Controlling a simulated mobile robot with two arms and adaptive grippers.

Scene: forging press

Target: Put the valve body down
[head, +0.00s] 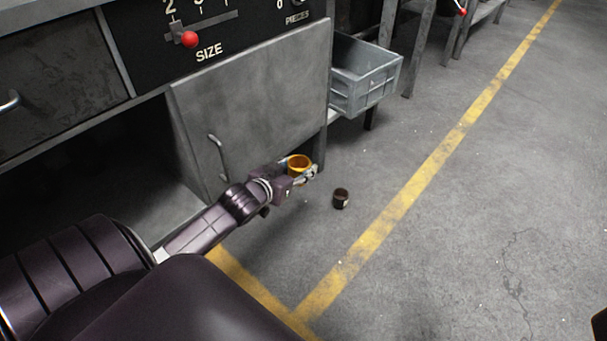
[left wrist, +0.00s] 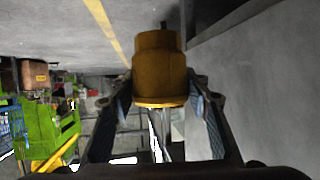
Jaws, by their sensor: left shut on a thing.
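The valve body (head: 299,161) is a yellow-orange, stepped round piece with an open, hollow top. My left gripper (head: 304,175) is shut on it and holds it in front of the lower right corner of the grey cabinet door. In the left wrist view the valve body (left wrist: 160,72) sits between the two finger pads of the left gripper (left wrist: 160,100). Whether it touches the floor or hangs above it I cannot tell.
A small dark cup-like piece (head: 341,198) stands on the floor to the right of the gripper. A grey crate (head: 366,82) sits beside the cabinet door (head: 255,105). Yellow floor lines (head: 420,180) cross the concrete.

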